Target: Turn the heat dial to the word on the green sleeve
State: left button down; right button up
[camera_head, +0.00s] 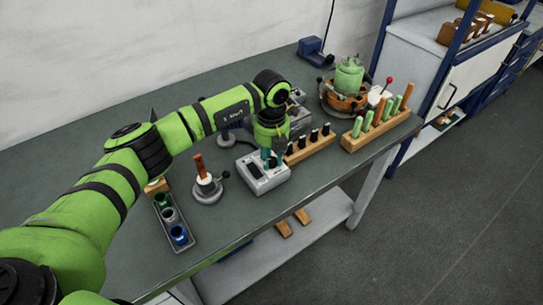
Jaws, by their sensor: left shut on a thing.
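A light grey box (266,186) with a dark panel on its top stands near the front edge of the bench. My left gripper (270,158) points down over the back right of this box and is shut on what appears to be the heat dial. The gripper hides the dial, so I cannot see its setting or any words around it. A green cup-like piece (161,199) sits in a narrow tray at the left; I cannot tell whether it is the green sleeve, and no word is legible on it. My right gripper is not in view.
The narrow tray (192,243) also holds grey and blue pieces. A round stand (208,191) with an upright brown rod is left of the box. Wooden racks (369,138) of handles and a green pot (348,77) are at the right. The bench (110,125) is clear at back left.

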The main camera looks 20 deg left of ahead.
aim_at(272, 160)
pick_arm(q)
jog(key=c, duration=0.9)
grip_release()
jog(key=shift+f, duration=0.1)
jog(key=shift+c, duration=0.2)
jog(key=shift+r, duration=0.3)
notch_tip(272, 160, up, 12)
jog(key=shift+f, duration=0.25)
